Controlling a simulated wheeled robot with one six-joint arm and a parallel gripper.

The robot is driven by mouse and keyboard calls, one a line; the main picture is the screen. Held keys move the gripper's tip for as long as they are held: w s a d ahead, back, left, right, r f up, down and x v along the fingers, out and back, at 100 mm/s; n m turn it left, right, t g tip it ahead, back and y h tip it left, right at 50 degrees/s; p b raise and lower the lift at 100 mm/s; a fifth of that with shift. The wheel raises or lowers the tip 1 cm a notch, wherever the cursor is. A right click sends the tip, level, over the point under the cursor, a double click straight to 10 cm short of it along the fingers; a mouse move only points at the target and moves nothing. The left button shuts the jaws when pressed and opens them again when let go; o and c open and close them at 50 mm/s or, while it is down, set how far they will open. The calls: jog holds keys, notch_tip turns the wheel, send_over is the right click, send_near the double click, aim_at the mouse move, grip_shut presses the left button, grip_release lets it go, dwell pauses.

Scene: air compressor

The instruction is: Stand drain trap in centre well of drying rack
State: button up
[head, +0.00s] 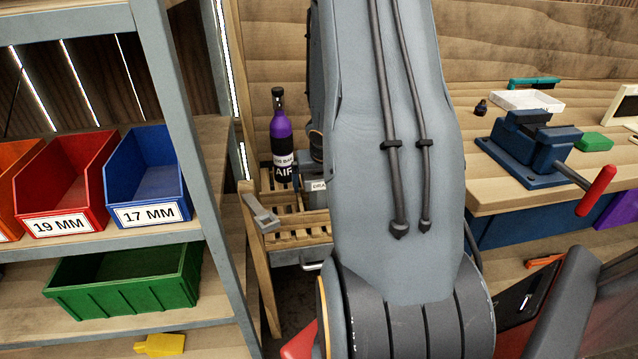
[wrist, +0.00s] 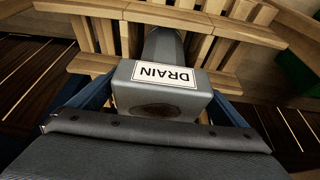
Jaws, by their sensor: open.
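The drain trap is a grey block with a white DRAIN label (wrist: 163,85) and a rounded grey part behind it. In the head view the drain trap (head: 313,190) shows beside the purple bottle, partly hidden by my arm. The drying rack is a wooden slatted frame (wrist: 85,62); it also shows in the head view (head: 290,222). My gripper (wrist: 158,98) is open, with blue fingers on either side of the block; I cannot tell whether they touch it. The centre well and the trap's seating cannot be made out.
A purple and black AIR bottle (head: 281,140) stands in the rack. A grey metal piece (head: 262,213) sits at its front left. Shelves with a red bin (head: 65,185) and blue bin (head: 150,180) stand left; a bench with a blue vise (head: 535,150) is right.

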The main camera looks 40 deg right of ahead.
aim_at(322, 179)
jog(key=p+v, duration=0.8)
jog(key=v, duration=0.3)
jog(key=shift+r, duration=0.15)
jog(key=s+a+r+n+g, duration=0.1)
jog(key=s+a+r+n, duration=0.1)
jog(key=a, duration=0.8)
jog(key=s+a+r+n+g+y, duration=0.1)
jog(key=s+a+r, duration=0.3)
jog(key=a, duration=0.6)
jog(key=s+a+r+n+g+y, duration=0.1)
jog(key=s+a+r+n, duration=0.2)
jog(key=s+a, duration=0.3)
jog(key=a, duration=0.4)
jog(key=shift+r, duration=0.3)
jog(key=shift+s+a, duration=0.1)
